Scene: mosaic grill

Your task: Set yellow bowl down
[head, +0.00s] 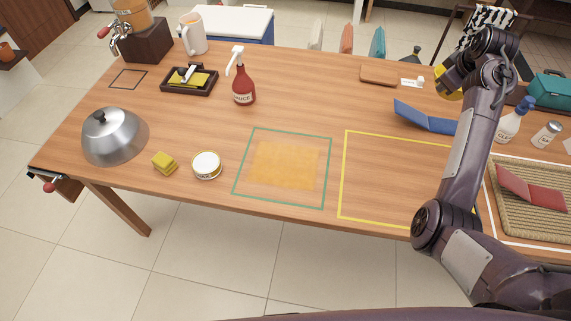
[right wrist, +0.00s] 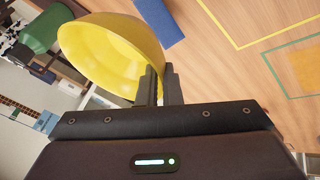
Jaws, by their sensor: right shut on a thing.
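The yellow bowl (right wrist: 110,50) is large and tilted in the right wrist view, its rim between the fingers of my right gripper (right wrist: 160,85). My right gripper is shut on that rim. In the head view only a small yellow part of the bowl (head: 449,95) shows beside my right gripper (head: 450,82), and my arm hides the rest. The bowl is toward the far right of the wooden table (head: 300,90); its height above the surface is hard to tell. My left gripper is not in view.
A yellow outlined square (head: 341,190) and a green outlined square with an orange patch (head: 285,165) lie on the table. A blue folded piece (head: 425,118), a spray bottle (head: 511,122), a shaker (head: 546,134) and a woven tray (head: 510,220) are near my right arm.

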